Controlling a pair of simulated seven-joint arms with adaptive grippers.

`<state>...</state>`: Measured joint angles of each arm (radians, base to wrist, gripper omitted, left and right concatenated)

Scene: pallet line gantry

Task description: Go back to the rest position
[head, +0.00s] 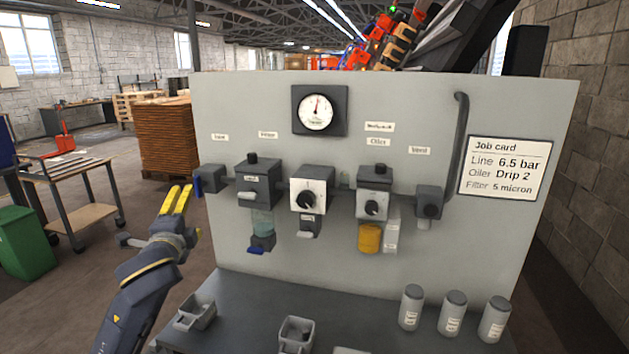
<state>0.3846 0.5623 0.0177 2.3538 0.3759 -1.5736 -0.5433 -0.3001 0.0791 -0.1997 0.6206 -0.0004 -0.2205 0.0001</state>
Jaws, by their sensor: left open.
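My left gripper (181,191), with yellow fingers, is raised at the left of the grey panel (270,100). It is open, with nothing between its fingers, and it points up. It is apart from the panel and the bench. The nearest panel part is the dark inlet block (209,179) at the left edge of the line of units. My right gripper is not in view.
A pressure gauge (316,111), a dial regulator (309,196), an oiler (372,206) and a job card (504,168) are on the panel. The bench (250,291) holds small grey bins (195,314) and three canisters (452,314).

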